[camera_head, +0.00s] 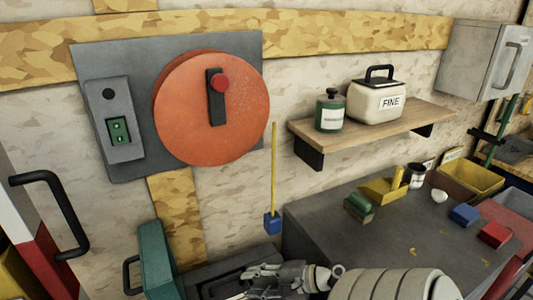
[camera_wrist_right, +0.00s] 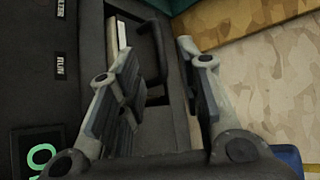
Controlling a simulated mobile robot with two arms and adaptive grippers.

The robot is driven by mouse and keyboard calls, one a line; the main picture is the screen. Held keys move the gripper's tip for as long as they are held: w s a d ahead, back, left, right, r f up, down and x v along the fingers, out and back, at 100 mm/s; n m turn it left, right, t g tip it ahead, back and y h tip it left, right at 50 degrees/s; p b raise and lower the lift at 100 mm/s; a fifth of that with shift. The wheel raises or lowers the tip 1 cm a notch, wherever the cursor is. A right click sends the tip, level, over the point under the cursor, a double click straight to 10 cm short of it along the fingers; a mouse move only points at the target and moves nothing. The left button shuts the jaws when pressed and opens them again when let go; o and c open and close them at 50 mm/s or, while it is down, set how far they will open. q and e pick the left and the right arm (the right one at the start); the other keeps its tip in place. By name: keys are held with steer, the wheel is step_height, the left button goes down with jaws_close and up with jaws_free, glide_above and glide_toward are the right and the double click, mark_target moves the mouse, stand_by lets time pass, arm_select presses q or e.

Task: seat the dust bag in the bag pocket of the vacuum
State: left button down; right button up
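The vacuum (camera_head: 215,268) is a dark body at the bottom of the head view, with a raised teal lid (camera_head: 155,262) at its left. A dark recess lies between and beyond my fingers, with a black loop (camera_wrist_right: 158,62) and a pale strip (camera_wrist_right: 124,42) there. I cannot tell whether the strip belongs to the dust bag; no bag is clearly visible. My right gripper (camera_head: 250,270) is over the vacuum, its fingers apart in the wrist view (camera_wrist_right: 156,55). My left gripper is out of view.
A grey workbench (camera_head: 345,225) stands right of the vacuum, with a yellow scoop (camera_head: 383,190), blocks and bins on it. A wooden shelf (camera_head: 375,135) holds a green bottle and a FINE canister. A yellow stick with a blue end (camera_head: 272,222) is by the wall behind.

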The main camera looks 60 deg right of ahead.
steer(key=shift+b+v, duration=0.3)
steer(key=shift+v, duration=1.3)
